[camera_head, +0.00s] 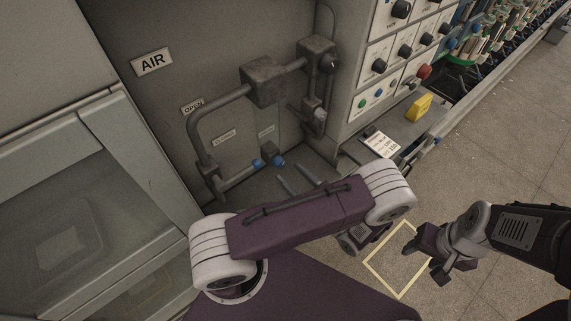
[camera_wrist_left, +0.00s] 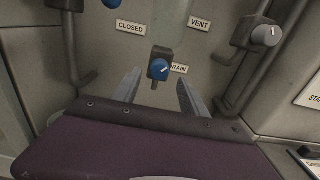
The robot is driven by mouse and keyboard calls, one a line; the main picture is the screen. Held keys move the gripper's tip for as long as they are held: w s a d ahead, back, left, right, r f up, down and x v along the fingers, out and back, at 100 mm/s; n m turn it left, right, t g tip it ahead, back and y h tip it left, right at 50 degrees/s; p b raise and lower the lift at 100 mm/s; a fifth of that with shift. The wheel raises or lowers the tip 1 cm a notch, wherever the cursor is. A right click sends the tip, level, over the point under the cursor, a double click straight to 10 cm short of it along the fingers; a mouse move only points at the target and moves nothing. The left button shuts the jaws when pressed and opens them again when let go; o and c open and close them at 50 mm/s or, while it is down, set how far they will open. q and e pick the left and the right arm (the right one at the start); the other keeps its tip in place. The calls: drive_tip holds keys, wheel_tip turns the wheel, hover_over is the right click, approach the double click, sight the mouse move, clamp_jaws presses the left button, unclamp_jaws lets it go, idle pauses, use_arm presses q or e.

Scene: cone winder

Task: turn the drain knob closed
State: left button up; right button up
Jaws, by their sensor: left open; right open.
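The drain knob (camera_wrist_left: 160,69) is a round blue knob with a white pointer line on a dark valve block, beside the partly covered DRAIN label (camera_wrist_left: 180,69). Its pointer slants up to the right. My left gripper (camera_wrist_left: 160,82) is open, its fingers either side of the knob in the picture; no contact shows. In the head view my left gripper (camera_head: 296,175) reaches toward two blue knobs, and the right one (camera_head: 277,161) appears to be the drain knob. My right gripper (camera_head: 426,260) is open and empty over the floor.
Another blue knob (camera_head: 259,164) sits close by at the left on the pipework (camera_head: 196,125). A grey knob (camera_wrist_left: 264,36) is at the right in the wrist view. The control panel (camera_head: 385,75) and a yellow object (camera_head: 419,107) stand to the right. The right floor is open.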

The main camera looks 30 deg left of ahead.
sight(282, 166)
use_arm(q)
drive_tip(key=x, duration=0.3)
drive_tip(key=shift+s+p, duration=0.15)
drive_tip(key=shift+p, duration=0.15)
drive_tip(key=shift+w+a, duration=0.2)
drive_tip(key=shift+a, duration=0.05)
clamp_jaws()
